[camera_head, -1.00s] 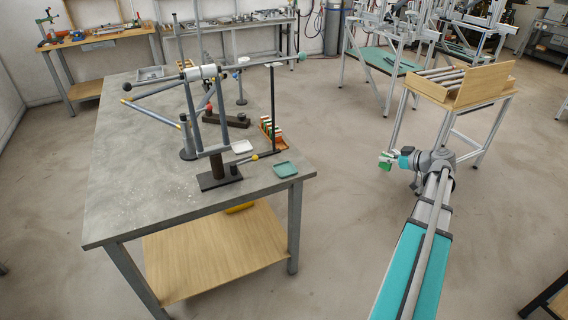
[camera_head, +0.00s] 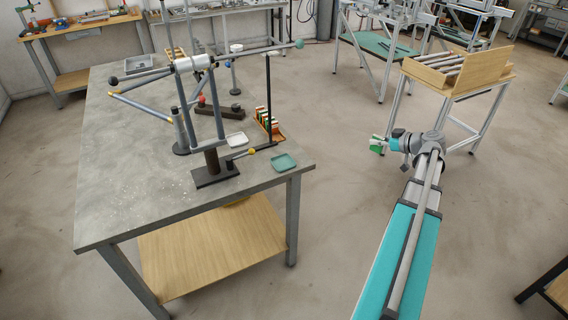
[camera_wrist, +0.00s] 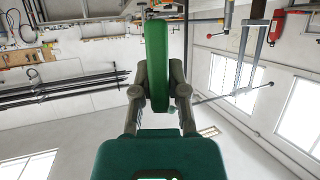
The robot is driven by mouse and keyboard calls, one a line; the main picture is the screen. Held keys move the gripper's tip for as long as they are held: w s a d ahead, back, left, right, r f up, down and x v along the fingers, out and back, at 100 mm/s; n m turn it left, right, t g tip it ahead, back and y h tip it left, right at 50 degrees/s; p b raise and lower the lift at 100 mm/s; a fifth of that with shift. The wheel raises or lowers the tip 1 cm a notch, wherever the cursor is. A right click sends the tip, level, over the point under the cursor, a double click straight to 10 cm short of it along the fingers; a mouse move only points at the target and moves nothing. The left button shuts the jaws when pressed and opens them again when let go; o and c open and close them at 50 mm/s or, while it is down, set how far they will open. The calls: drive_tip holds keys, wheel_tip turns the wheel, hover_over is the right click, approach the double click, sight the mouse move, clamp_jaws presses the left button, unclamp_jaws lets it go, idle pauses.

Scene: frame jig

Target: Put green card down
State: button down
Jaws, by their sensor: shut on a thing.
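The green card (camera_wrist: 157,62) is upright between the two fingers of my gripper (camera_wrist: 158,85) in the wrist view, gripped near its lower part. In the head view the card (camera_head: 377,147) shows small and green at the left end of my gripper (camera_head: 385,143), over the open floor right of the grey table. A green tray (camera_head: 284,162) lies at the table's right front corner, well left of my gripper. A rack (camera_head: 268,124) of several coloured cards stands at the table's right edge.
The grey table (camera_head: 130,180) carries a jig frame (camera_head: 205,110) with a long bar ending in a green ball. A thin dark post (camera_head: 269,100) stands near the rack. A wooden stand (camera_head: 455,85) is behind my arm. Floor between table and arm is clear.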

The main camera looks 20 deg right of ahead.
drive_tip(key=w+a+n+g+y, duration=0.3)
drive_tip(key=w+a+n+y, duration=0.1)
drive_tip(key=w+a, duration=0.9)
drive_tip(key=shift+w+a+f+n+y+b, duration=0.15)
drive_tip(key=shift+a+f+n+y+b, duration=0.2)
drive_tip(key=shift+a, duration=0.35)
drive_tip(key=f+b+x, duration=0.1)
drive_tip(key=b+x, duration=0.1)
drive_tip(key=x, duration=0.2)
drive_tip(key=s+f+b+x, duration=0.1)
drive_tip(key=b+x, duration=0.2)
drive_tip(key=x, duration=0.2)
drive_tip(key=f+b+x, duration=0.1)
drive_tip(key=b+x, duration=0.2)
drive_tip(key=x, duration=0.2)
drive_tip(key=shift+d+f, duration=0.15)
drive_tip(key=shift+w+a+f+b, duration=0.25)
drive_tip(key=shift+a+f+b, duration=0.1)
drive_tip(key=shift+f+b, duration=0.1)
drive_tip(key=shift+r, duration=0.1)
